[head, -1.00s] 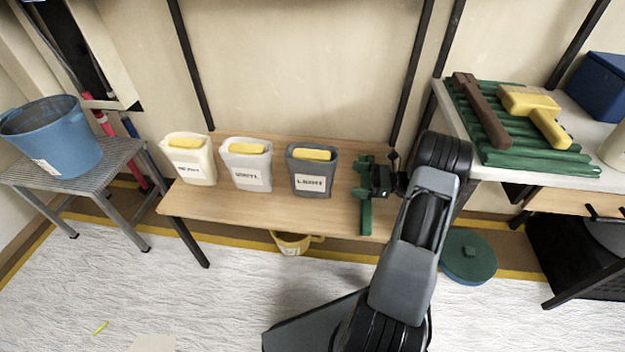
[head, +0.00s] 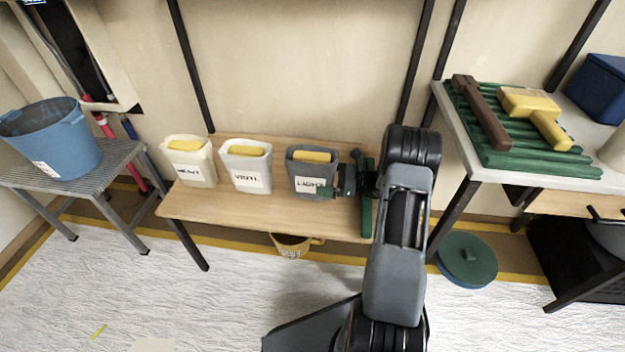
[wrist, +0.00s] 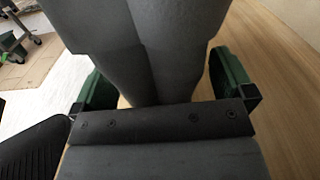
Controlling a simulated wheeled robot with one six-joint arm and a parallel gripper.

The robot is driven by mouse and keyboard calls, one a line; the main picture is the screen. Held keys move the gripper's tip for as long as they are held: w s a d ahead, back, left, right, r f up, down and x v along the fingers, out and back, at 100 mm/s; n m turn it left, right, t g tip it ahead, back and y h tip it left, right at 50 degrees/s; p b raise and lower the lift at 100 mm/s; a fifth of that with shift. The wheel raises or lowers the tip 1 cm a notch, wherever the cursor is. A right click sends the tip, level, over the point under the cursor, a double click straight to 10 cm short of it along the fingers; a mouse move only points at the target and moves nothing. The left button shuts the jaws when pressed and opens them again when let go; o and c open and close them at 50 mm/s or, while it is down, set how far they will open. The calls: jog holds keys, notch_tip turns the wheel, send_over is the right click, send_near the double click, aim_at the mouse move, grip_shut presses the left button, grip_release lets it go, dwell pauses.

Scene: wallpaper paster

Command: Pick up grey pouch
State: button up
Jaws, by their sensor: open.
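The dark grey pouch (head: 303,176) stands upright on the wooden bench, the right one of three. It has a white label that seems to read LIGHT and a yellow block at its top. My gripper (head: 325,184) is at its right side, with one green finger overlapping its lower right front; the other finger is hidden. In the wrist view the grey pouch (wrist: 150,45) fills the space between the two open green fingers of my gripper (wrist: 162,84). I cannot tell whether either finger touches it.
A white-grey pouch (head: 246,165) and a cream pouch (head: 188,161) stand to the left on the bench (head: 225,207). A green upright strip (head: 366,217) is just right of my gripper. A blue bucket (head: 52,140) stands at left. A green slatted rack (head: 520,160) lies at right.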

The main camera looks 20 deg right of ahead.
jog(key=shift+c, duration=0.4)
jog(key=c, duration=1.3)
jog(key=shift+c, duration=0.4)
jog(key=shift+r, duration=0.2)
